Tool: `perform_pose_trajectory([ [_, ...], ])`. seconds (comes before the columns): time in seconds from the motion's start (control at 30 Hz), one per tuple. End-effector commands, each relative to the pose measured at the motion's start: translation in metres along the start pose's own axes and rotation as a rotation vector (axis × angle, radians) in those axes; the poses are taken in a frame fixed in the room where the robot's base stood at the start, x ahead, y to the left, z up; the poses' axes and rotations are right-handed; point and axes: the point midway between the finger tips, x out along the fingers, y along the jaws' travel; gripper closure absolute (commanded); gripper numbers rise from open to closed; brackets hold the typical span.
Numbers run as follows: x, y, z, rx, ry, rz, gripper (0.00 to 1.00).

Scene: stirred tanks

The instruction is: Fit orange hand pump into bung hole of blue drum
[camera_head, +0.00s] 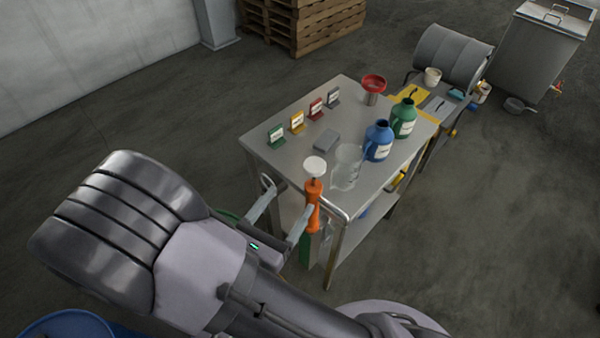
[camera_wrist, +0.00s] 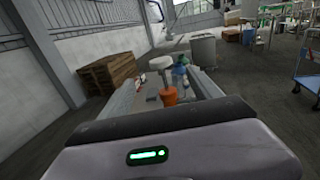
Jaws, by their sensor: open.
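The orange hand pump (camera_head: 313,208) stands upright at the near edge of the steel table, with a pale round top. What supports its lower end is hidden. My gripper (camera_head: 287,198) is open beside the pump, and one finger overlaps it in the head view. In the wrist view the pump (camera_wrist: 168,96) shows between the two spread fingers of my gripper (camera_wrist: 169,88). I cannot tell whether a finger touches it. The blue drum (camera_head: 62,328) shows only as a rim at the bottom left of the head view. Its bung hole is not visible.
The steel table (camera_head: 262,150) holds a clear beaker (camera_head: 346,167), a blue bottle (camera_head: 378,141), a green bottle (camera_head: 403,118), a red funnel (camera_head: 374,84) and several small labelled cards. Pallets (camera_head: 300,25) stand behind. The floor left of the table is open.

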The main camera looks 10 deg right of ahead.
Motion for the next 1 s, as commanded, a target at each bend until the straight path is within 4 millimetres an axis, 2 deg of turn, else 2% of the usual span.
perform_pose_trajectory([
  [0.1, 0.035, -0.002, -0.003, 0.002, 0.001, -0.009, 0.27],
  [0.3, 0.089, -0.003, -0.002, 0.004, 0.002, -0.009, 0.27],
  [0.5, 0.123, -0.002, -0.001, 0.004, 0.002, -0.006, 0.27],
  [0.63, 0.131, -0.002, 0.000, 0.003, 0.001, -0.004, 0.27],
  [0.87, 0.131, -0.001, 0.000, 0.003, 0.002, -0.003, 0.27],
  [1.0, 0.131, -0.001, 0.000, 0.003, 0.002, -0.003, 0.55],
])
